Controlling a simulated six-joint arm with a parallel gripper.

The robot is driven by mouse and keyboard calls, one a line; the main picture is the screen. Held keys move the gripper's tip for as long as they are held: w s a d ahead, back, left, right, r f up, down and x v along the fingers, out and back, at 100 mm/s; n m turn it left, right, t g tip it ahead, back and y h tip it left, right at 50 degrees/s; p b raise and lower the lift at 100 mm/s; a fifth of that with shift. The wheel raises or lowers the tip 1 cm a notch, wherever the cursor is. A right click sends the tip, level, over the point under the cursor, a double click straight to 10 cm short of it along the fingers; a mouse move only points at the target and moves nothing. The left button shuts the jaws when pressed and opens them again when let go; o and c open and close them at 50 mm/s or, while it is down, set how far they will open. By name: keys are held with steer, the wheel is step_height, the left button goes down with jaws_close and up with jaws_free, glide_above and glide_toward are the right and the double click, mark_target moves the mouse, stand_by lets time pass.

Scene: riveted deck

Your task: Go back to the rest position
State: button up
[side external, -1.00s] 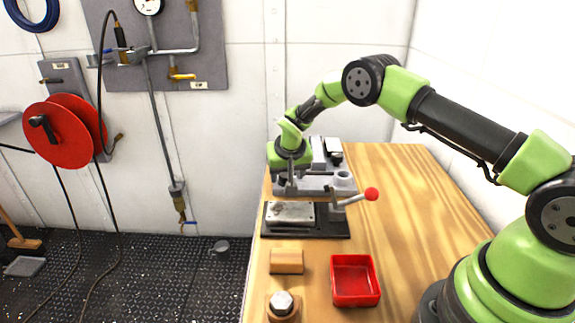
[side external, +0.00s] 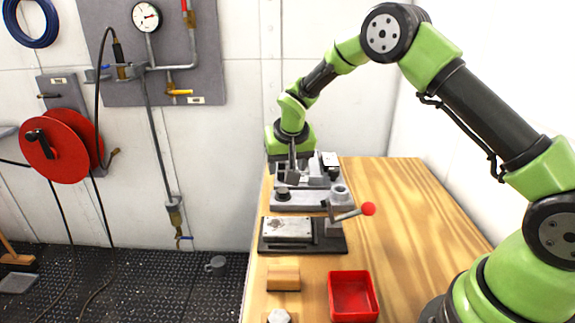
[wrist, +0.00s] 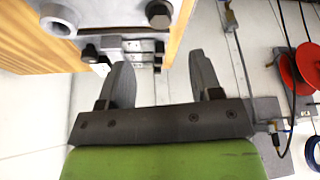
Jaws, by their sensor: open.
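My gripper (wrist: 162,85) shows in the wrist view with its two dark fingers spread apart and nothing between them. In the side view my gripper (side external: 292,160) points down above the grey metal fixture (side external: 312,198) at the far end of the bench, and its fingertips are partly lost against it. The wrist view shows part of this metalwork (wrist: 110,15) beyond the fingers, near the bench edge. I cannot tell whether the fingers touch anything.
The wooden bench (side external: 400,210) is clear at the right. A clamp plate with a red-knobbed lever (side external: 368,209), a wooden block (side external: 283,278), a red tray (side external: 353,296) and a hex-headed piece (side external: 279,316) stand nearer. A white wall (side external: 350,100) is behind.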

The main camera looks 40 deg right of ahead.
steer(key=s+a+r+t+y, duration=0.1)
steer(key=s+a+r, duration=0.1)
steer(key=s+r, duration=0.55)
steer(key=s+a+r+y, duration=0.1)
steer(key=s+r, duration=0.4)
steer(key=r, duration=0.5)
steer(key=s+a+r+n+t+y, duration=0.1)
steer(key=s+a, duration=0.1)
steer(key=s, duration=0.6)
steer(key=s+a+n+t+y, duration=0.1)
steer(key=s+a, duration=0.1)
steer(key=s, duration=0.7)
steer(key=shift+a+r, duration=0.2)
steer(key=shift+r, duration=0.15)
